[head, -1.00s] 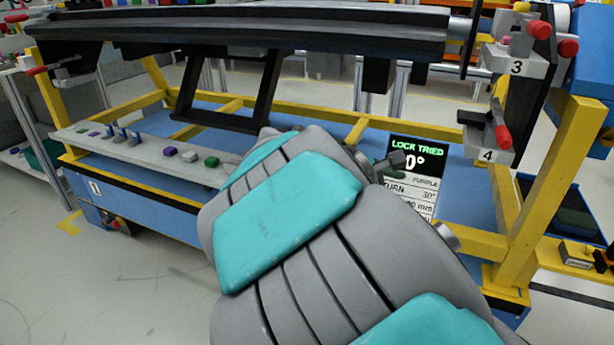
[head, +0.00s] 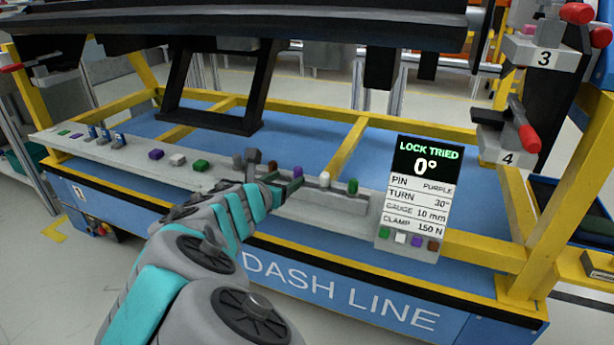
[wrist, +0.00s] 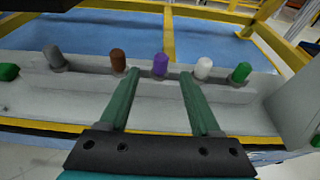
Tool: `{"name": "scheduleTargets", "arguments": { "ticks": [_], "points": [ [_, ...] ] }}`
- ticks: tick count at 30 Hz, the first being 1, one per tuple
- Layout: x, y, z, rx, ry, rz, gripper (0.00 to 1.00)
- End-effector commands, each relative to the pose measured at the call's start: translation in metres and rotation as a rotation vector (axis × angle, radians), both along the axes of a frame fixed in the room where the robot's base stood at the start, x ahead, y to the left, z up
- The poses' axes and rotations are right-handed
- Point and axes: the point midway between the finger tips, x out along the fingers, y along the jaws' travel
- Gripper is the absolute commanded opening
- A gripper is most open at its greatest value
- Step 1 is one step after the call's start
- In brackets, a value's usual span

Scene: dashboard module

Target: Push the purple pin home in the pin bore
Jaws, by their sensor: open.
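The purple pin (wrist: 160,63) stands upright in a row on the grey ledge, between a brown pin (wrist: 118,61) and a white pin (wrist: 203,68). It also shows in the head view (head: 297,172). My gripper (wrist: 159,75) is open, its two green fingers reaching toward the row. The purple pin shows in the gap between the fingertips, apart from both. I cannot tell whether the fingertips reach as far as the pin. My gripper shows from the side in the head view (head: 285,187). The pin's lower end and its bore are hidden.
A green pin (wrist: 240,73) and a grey pin (wrist: 54,58) stand at the row's ends. A panel (head: 413,190) right of the row reads "LOCK TRIED 0°", "PIN PURPLE", "TURN 30°". A black beam (head: 230,22) spans above. Coloured buttons (head: 178,159) line the ledge leftward.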

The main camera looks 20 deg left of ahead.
Motion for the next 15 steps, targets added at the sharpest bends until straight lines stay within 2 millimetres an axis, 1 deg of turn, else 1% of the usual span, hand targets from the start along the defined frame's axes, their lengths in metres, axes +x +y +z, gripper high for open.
{"name": "scheduleTargets", "arguments": {
  "ticks": [3,8,15],
  "points": [
    [0.013,-0.003,-0.005,0.001,0.002,-0.005,0.64],
    [0.028,-0.005,-0.008,0.002,0.002,-0.007,0.64],
    [0.06,-0.006,-0.014,0.007,0.0,-0.007,0.64]
  ]
}}
